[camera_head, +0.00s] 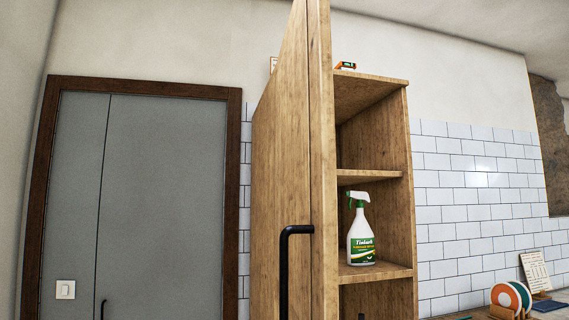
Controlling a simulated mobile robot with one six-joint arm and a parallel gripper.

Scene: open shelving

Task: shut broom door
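The wooden broom cabinet door (285,150) stands open near the middle of the view, seen at a steep angle with its near edge towards me. A black bar handle (284,275) is on its face, low down; its lower end is cut off by the frame. The wooden cabinet (400,140) is open to the right of the door, and its shelves show. The bottom of the door and cabinet is out of view. My gripper is not in view.
A spray bottle (361,238) stands on a cabinet shelf (385,271). A small orange and black object (345,65) lies on top. A grey door (165,200) in a brown frame is at left. Plates (507,297) stand at lower right, before white wall tiles (465,210).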

